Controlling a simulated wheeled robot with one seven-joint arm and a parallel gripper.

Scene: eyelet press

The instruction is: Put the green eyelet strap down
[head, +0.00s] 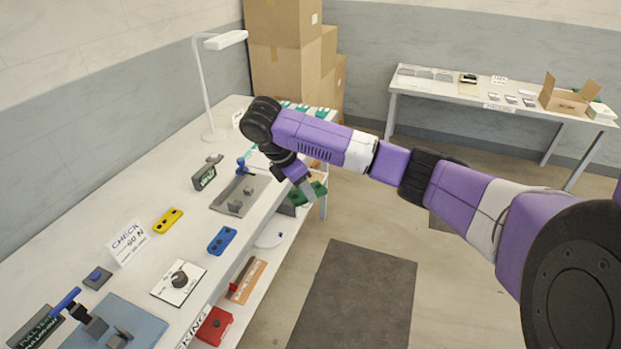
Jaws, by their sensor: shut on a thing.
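My gripper (307,188) points down beyond the right edge of the long white table, its grey fingers shut on the green eyelet strap (319,189). Green shows on both sides of the fingers, and the middle of the strap is hidden by them. The strap appears to be off the table top, in front of the shelf area below; its exact height is hard to tell. A yellow strap (167,220) and a blue strap (222,240) lie apart on the table top.
A grey plate with a blue-handled press (233,194) stands on the table near my gripper. A red box (215,326) sits on the lower shelf.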

